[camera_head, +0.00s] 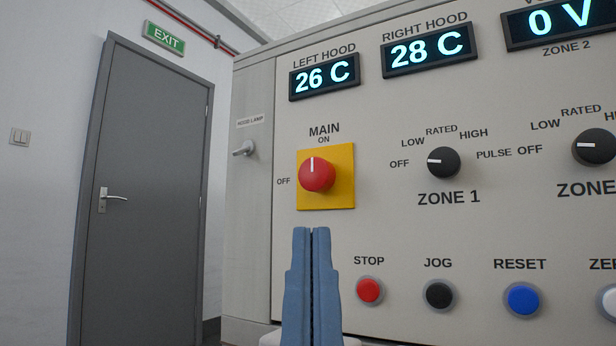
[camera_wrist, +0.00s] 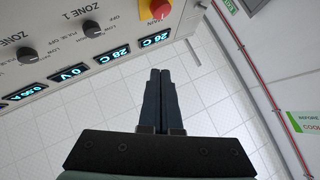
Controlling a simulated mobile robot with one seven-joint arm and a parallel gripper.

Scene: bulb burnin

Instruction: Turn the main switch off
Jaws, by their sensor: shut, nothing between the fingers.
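The main switch (camera_head: 317,175) is a round red knob on a yellow square plate (camera_head: 340,196), on the panel's left side in the head view. Its white mark points up at the ON label; the OFF label is to its left. The red knob also shows at the top of the wrist view (camera_wrist: 160,8), partly cut off by the frame edge. My gripper (camera_head: 311,232) is shut and empty, its blue fingers pointing up just below the yellow plate in the head view. It also shows in the wrist view (camera_wrist: 160,72). I cannot tell how far it is from the panel.
The Zone 1 knob (camera_head: 444,162) points at OFF, right of the main switch. Below are the stop (camera_head: 370,290), jog (camera_head: 439,295) and reset (camera_head: 522,300) buttons. A small hood lamp switch (camera_head: 244,148) is on the left. A grey door (camera_head: 145,190) stands further left.

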